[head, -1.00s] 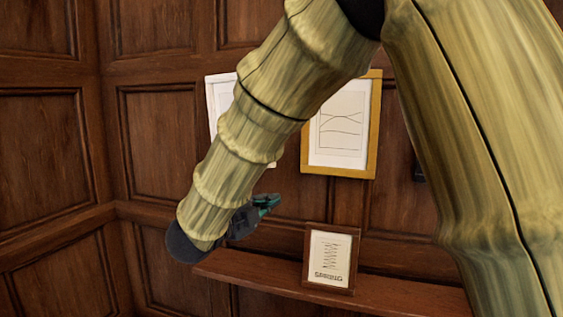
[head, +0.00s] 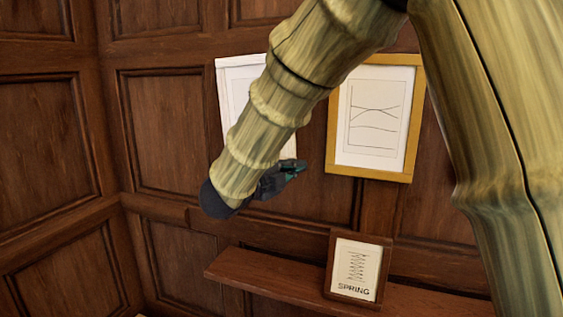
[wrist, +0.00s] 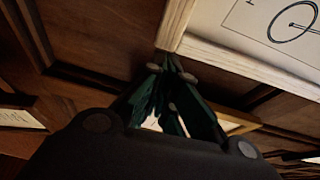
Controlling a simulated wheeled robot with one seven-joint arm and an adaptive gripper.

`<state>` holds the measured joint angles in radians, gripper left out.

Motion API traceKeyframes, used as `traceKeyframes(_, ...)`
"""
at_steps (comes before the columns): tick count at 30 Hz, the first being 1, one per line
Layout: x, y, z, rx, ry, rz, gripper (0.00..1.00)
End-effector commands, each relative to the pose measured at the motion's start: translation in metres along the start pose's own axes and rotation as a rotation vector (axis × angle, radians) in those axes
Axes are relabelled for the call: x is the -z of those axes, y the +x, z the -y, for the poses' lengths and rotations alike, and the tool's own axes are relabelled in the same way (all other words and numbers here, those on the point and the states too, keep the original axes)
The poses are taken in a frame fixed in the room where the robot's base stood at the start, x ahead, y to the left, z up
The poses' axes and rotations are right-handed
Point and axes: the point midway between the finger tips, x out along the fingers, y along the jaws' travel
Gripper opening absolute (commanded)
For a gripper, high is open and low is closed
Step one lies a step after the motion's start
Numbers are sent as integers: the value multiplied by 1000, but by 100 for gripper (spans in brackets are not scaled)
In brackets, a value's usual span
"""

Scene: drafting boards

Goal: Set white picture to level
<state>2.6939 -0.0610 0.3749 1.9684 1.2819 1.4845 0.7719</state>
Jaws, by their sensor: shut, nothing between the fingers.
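The white picture (head: 222,92) hangs on the panelled wall, with my arm hiding much of its middle and right side. Its visible top edge rises slightly to the right in the head view. In the wrist view its pale frame (wrist: 242,62) shows a lower corner, and a wheel-like drawing lies inside. My gripper (head: 299,167) is near the picture's lower right part in the head view. In the wrist view my gripper (wrist: 172,68) has its green fingertips together, close to the frame's corner. I cannot tell whether they touch it.
A yellow-framed picture (head: 418,118) hangs to the right. Below, a wooden shelf (head: 265,275) carries a small brown-framed picture marked SPRING (head: 357,270). The wall left of the white picture is clear.

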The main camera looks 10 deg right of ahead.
Motion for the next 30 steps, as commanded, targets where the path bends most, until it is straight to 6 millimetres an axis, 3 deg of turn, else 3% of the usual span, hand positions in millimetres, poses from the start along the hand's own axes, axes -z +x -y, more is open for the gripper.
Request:
traceKeyframes(9,-1,28,3,2,3,1,0)
traceKeyframes(30,-7,31,-3,-3,30,0,0)
